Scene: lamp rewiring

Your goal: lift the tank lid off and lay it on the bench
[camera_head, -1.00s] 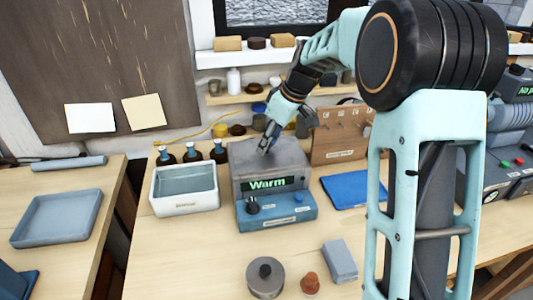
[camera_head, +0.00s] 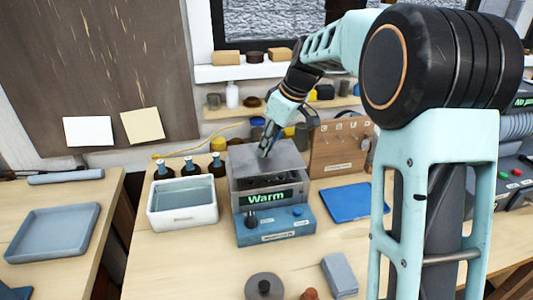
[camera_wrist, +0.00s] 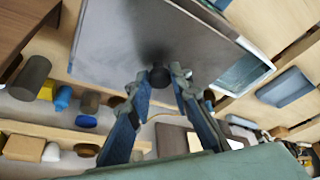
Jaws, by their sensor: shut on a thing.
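The tank (camera_head: 275,219) is a grey box with a blue control base and a lit "Warm" display, standing on the bench. Its flat grey lid (camera_head: 285,157) is raised a little above it, and dark contents show in the gap below. My gripper (camera_head: 266,151) is over the lid and shut on its knob. In the wrist view, the dark round knob (camera_wrist: 159,77) sits between the fingertips of my gripper (camera_wrist: 160,84), with the lid (camera_wrist: 140,35) spreading beyond. Much of the tank's inside is hidden by the lid.
A white water-filled tray (camera_head: 184,217) stands left of the tank, with dark bottles (camera_head: 191,168) behind it. A blue mat (camera_head: 346,202) and a wooden board (camera_head: 339,150) are at the right.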

